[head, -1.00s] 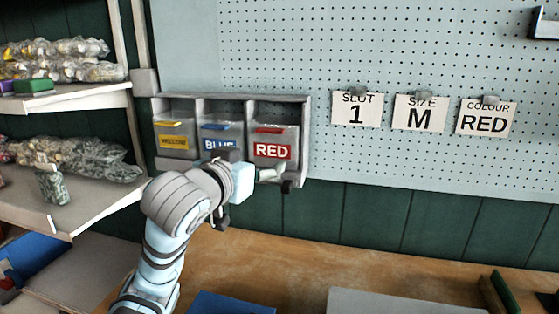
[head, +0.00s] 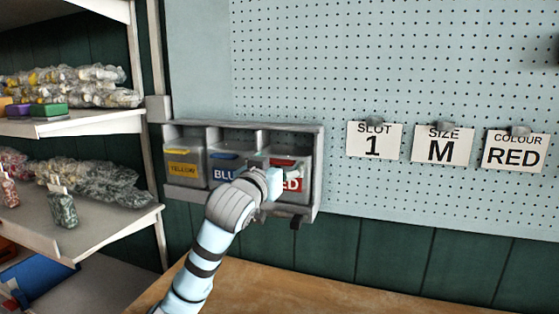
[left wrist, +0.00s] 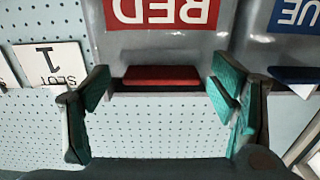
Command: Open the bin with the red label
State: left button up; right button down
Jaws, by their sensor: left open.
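The bin with the red label (head: 305,172) sits in the right-hand compartment of a grey three-bay rack (head: 319,180). My left arm partly covers its label, so only the end of the word shows. In the left wrist view, upside down, the red label (left wrist: 162,10) reads RED, and the red handle strip (left wrist: 160,76) lies along the bin's edge. My left gripper (left wrist: 163,88) is open, with its green-padded fingers on either side of the strip; I cannot tell whether they touch it. My right gripper is not in view.
The yellow-label bin (head: 183,168) and blue-label bin (head: 224,170) stand left of the red one. Cards (head: 374,140) hang on the pegboard at right. Shelves (head: 90,222) with bagged parts stand at left. A wooden bench top (head: 260,290) lies below.

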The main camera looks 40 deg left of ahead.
pick_arm(q)
jog(key=shift+w+a, duration=0.1)
jog(key=shift+w, duration=0.1)
jog(key=shift+s+a+r, duration=0.1)
jog(key=shift+s+r, duration=0.05)
jog(key=shift+s, duration=0.05)
jog(key=shift+w, duration=0.1)
jog(key=c, duration=1.7)
jog(key=s+f+t+b, duration=0.1)
jog(key=b, duration=0.1)
jog(key=s+d+f+b, duration=0.1)
jog(key=s+b, duration=0.1)
jog(key=b, duration=0.1)
jog(key=s+t+y+b, duration=0.1)
jog(key=b, duration=0.1)
jog(key=shift+s+d+f+t, duration=0.25)
jog(key=shift+d+f+t, duration=0.05)
jog(key=shift+f, duration=0.1)
jog(key=o, duration=1.7)
